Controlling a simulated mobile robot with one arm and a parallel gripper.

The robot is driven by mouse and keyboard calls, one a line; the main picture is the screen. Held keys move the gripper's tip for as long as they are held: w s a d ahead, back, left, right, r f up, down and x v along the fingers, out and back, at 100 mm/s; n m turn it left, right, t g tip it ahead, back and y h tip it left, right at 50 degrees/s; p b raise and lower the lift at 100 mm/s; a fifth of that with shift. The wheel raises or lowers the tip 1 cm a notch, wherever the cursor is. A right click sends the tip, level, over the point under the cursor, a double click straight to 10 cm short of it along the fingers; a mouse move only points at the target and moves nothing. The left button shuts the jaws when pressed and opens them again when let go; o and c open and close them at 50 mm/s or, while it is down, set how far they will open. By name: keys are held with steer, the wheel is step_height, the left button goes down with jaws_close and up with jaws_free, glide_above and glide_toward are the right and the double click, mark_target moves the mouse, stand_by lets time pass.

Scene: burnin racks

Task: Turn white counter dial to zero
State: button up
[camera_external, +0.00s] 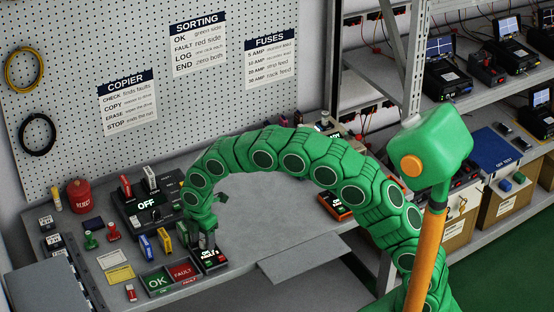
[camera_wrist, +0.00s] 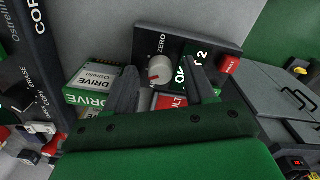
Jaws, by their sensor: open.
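The counter (camera_wrist: 205,47) is a dark box with a lit green "OK 2" panel, and it also shows in the external view (camera_external: 213,262). Its white dial (camera_wrist: 160,68) sits below the printed word ZERO in the wrist view. A small dark reddish mark shows at the dial's lower left, apart from that word. My gripper (camera_wrist: 161,77) is open, with one dark finger on each side of the dial's place in the picture. I cannot tell whether the fingers touch it. In the external view my gripper (camera_external: 205,241) points down over the counter, hiding the dial.
A red knob (camera_wrist: 229,64) stands at the counter's other end. Green-and-white "DRIVE" boxes (camera_wrist: 93,84) lie beside my left finger. An OK/FAULT tray (camera_external: 158,281) is left of the counter, and a larger black copier (camera_external: 128,205) stands behind.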

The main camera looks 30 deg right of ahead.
steer(key=shift+c, duration=0.3)
jaws_close()
steer(key=shift+m, duration=0.3)
steer(key=m, duration=1)
steer(key=shift+m, duration=0.3)
